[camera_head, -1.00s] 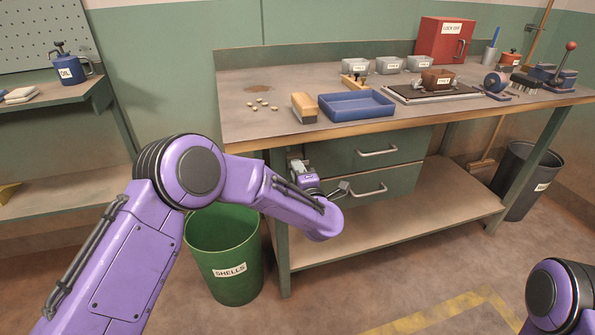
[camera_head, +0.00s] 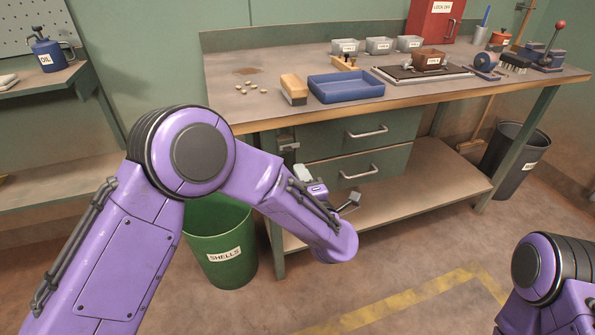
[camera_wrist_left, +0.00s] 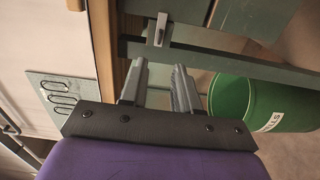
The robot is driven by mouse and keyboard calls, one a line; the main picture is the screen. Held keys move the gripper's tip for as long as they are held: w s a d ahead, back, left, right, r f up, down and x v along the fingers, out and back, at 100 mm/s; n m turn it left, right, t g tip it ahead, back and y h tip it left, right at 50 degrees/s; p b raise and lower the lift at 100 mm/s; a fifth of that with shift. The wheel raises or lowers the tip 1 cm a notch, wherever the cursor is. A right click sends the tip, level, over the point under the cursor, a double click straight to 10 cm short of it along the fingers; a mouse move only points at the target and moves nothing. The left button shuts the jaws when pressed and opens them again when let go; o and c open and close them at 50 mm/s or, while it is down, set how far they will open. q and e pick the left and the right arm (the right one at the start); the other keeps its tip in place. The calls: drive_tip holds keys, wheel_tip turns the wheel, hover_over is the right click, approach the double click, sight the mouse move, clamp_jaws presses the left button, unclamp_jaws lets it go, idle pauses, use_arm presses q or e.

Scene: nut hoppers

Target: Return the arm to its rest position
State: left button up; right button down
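My left arm comes in from the left of the head view, its elbow raised and its forearm sloping down to the right. My left gripper (camera_head: 328,187) is in front of the bench's drawers, below the bench top. In the left wrist view its two fingers (camera_wrist_left: 160,75) stand apart with nothing between them, so it is open and empty. Only a purple part of my right arm (camera_head: 550,275) shows at the lower right; the right gripper is out of view.
The workbench (camera_head: 225,95) carries a blue tray (camera_head: 345,87), a wood-and-dark block (camera_head: 293,89), several nuts, grey bins and a brown hopper (camera_head: 429,61). A green shells bin (camera_head: 222,250) stands beside my forearm. A dark bin (camera_head: 510,165) stands at right.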

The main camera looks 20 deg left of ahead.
idle(0.3)
use_arm(q)
drive_tip(key=s+a+f+m+g+h+p, duration=0.35)
drive_tip(key=s+f+m+h, duration=0.45)
drive_tip(key=f+m, duration=0.6)
drive_tip(key=s+a+f+m+g+p, duration=0.1)
drive_tip(key=s+a+g+p, duration=0.1)
drive_tip(key=s, duration=0.7)
drive_tip(key=s+a+f+m+g+y+p, duration=0.1)
drive_tip(key=s+a+f+g+p, duration=0.1)
drive_tip(key=s+a, duration=0.4)
drive_tip(key=s+a+f+m+g+p, duration=0.1)
drive_tip(key=s+a+g+p, duration=0.3)
drive_tip(key=s, duration=1)
drive_tip(key=shift+s+a+f+m+p, duration=0.3)
drive_tip(key=shift+f+m, duration=0.1)
drive_tip(key=shift+f, duration=0.2)
